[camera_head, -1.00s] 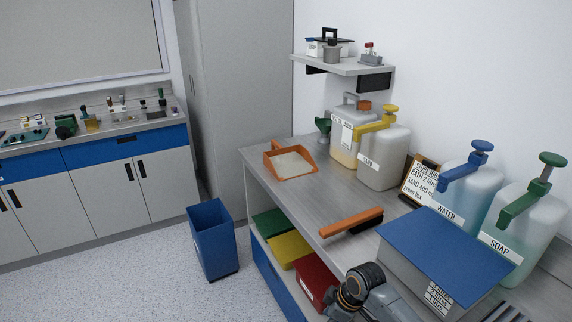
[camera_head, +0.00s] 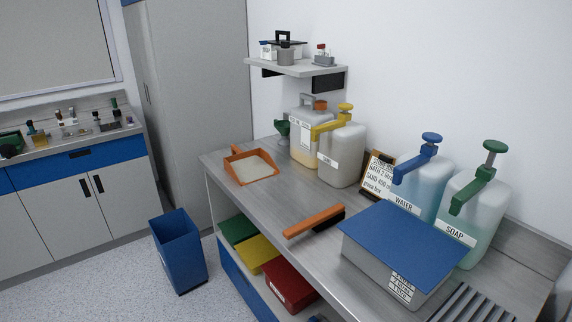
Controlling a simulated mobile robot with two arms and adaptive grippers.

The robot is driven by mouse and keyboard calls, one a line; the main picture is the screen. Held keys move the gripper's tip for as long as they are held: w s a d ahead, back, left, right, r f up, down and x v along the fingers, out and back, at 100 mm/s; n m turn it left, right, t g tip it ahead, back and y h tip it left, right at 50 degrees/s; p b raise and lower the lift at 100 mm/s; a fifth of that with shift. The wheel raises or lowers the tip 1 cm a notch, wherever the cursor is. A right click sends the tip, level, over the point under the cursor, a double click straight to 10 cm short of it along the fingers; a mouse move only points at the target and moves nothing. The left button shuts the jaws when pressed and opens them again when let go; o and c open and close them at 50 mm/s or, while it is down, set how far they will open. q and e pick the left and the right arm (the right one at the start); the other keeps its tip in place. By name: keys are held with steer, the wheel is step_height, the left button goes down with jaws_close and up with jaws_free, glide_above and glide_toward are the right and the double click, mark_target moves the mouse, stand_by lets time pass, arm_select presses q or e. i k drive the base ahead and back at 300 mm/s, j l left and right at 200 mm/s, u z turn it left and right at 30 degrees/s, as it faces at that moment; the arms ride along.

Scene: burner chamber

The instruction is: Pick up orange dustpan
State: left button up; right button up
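The orange dustpan (camera_head: 239,178) lies on the grey workbench (camera_head: 290,205), near its far left corner. It holds a pale, sand-like heap (camera_head: 253,168). A brush with an orange handle and dark bristles (camera_head: 315,222) lies apart from it, nearer to me along the front edge. Neither of my grippers is in the head view, so I cannot see whether they are open or shut.
A blue bin (camera_head: 180,252) stands on the floor left of the bench. Bench top around the dustpan's near side is clear.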

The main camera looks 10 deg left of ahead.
mark_target(252, 166)
steer(key=i+j+z, duration=0.15)
steer(key=j+z, duration=0.2)
steer(key=i+j+z, duration=0.1)
steer(key=j+z, duration=0.2)
steer(key=i+j+z, duration=0.1)
steer(key=j+z, duration=0.25)
